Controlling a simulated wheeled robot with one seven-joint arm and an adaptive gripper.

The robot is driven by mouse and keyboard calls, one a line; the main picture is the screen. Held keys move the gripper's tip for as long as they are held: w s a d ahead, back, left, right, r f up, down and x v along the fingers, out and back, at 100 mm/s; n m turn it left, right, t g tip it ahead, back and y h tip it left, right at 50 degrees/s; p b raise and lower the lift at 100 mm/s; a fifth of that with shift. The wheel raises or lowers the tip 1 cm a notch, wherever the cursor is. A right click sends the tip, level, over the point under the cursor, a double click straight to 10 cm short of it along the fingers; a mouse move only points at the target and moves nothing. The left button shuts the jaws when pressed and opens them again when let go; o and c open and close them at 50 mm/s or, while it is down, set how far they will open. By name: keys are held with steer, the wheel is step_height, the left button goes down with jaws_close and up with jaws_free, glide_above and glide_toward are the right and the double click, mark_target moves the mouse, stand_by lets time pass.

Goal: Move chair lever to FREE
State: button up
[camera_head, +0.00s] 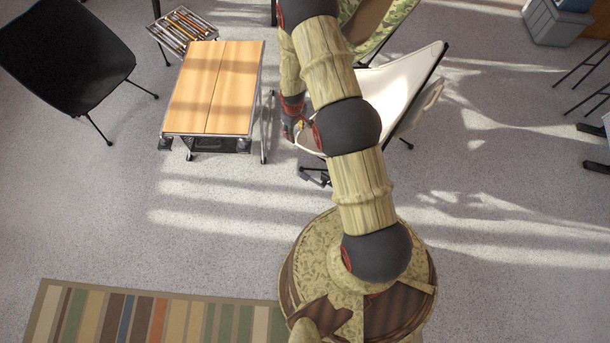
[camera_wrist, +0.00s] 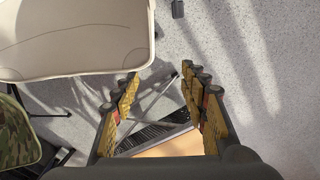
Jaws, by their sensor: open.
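A white reclining chair (camera_head: 395,90) with a dark frame stands right of the wooden table, partly hidden behind my arm. In the wrist view its pale seat (camera_wrist: 75,40) fills the upper left. I cannot pick out the lever clearly in either view. A small dark piece (camera_wrist: 177,8) shows at the top edge of the wrist view; I cannot tell whether it belongs to the chair. My gripper (camera_wrist: 161,73) is open with nothing between its yellow-padded fingers. In the head view my gripper (camera_head: 291,128) is small and partly hidden, beside the chair's left edge.
A wooden folding table (camera_head: 215,88) stands left of my gripper, with a black chair (camera_head: 65,55) farther left. A rack of rods (camera_head: 182,30) is behind the table. A striped rug (camera_head: 155,315) lies in front. The grey floor between is clear.

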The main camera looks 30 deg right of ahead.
steer(key=n+g, duration=0.1)
glide_above(305, 176)
steer(key=shift+y, duration=0.3)
steer(key=f, duration=1.9)
steer(key=shift+w+f+b, duration=0.15)
steer(key=shift+w+b, duration=0.05)
steer(key=shift+b, duration=0.15)
step_height(305, 176, down, 7)
steer(key=b, duration=0.3)
steer(key=shift+s+b, duration=0.15)
steer(key=shift+b, duration=0.15)
steer(key=shift+f, duration=0.5)
steer(key=shift+c, duration=1.3)
steer(key=c, duration=0.7)
